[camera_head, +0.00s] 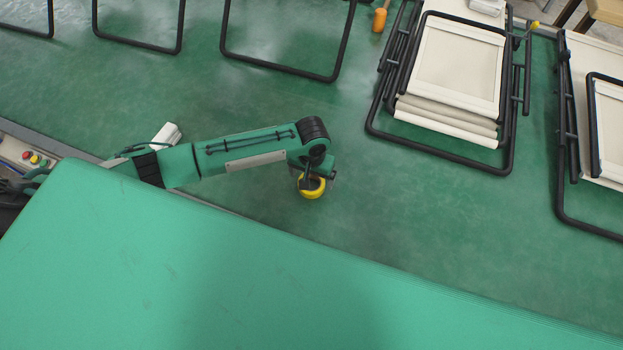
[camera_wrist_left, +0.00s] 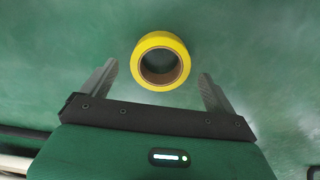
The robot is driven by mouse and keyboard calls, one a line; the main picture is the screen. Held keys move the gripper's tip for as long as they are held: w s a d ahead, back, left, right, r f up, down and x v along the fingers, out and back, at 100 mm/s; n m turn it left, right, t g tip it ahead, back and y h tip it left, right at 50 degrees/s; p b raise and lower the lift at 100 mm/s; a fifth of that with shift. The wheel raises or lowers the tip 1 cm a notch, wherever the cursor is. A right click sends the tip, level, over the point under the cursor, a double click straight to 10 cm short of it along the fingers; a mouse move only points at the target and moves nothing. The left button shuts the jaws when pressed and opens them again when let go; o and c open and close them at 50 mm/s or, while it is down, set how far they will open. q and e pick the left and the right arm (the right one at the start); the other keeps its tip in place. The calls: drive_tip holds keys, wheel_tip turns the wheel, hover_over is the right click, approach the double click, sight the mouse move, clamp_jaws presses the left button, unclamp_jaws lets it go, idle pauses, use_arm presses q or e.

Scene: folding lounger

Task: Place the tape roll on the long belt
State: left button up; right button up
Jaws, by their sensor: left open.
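The yellow tape roll (camera_head: 312,194) is under my left gripper (camera_head: 311,184), which partly covers it in the head view. In the left wrist view the tape roll (camera_wrist_left: 161,61) shows its brown core and appears to lie flat on the green surface. My left gripper (camera_wrist_left: 159,68) is open, with one finger on each side of the roll and a visible gap at both sides. The wide green surface, which looks like the long belt (camera_head: 400,225), runs across the head view. My right gripper is not in view.
A folded cream lounger with a black frame (camera_head: 440,145) lies at the upper right, another (camera_head: 572,130) at the right edge. Black frame loops (camera_head: 285,68) stand along the top. An orange-handled tool (camera_head: 379,20) lies at the back. The surface around the roll is clear.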

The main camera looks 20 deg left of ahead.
use_arm(q)
wheel_tip(320, 180, up, 10)
drive_tip(key=b, duration=0.1)
drive_tip(key=shift+f, duration=0.1)
idle(0.6)
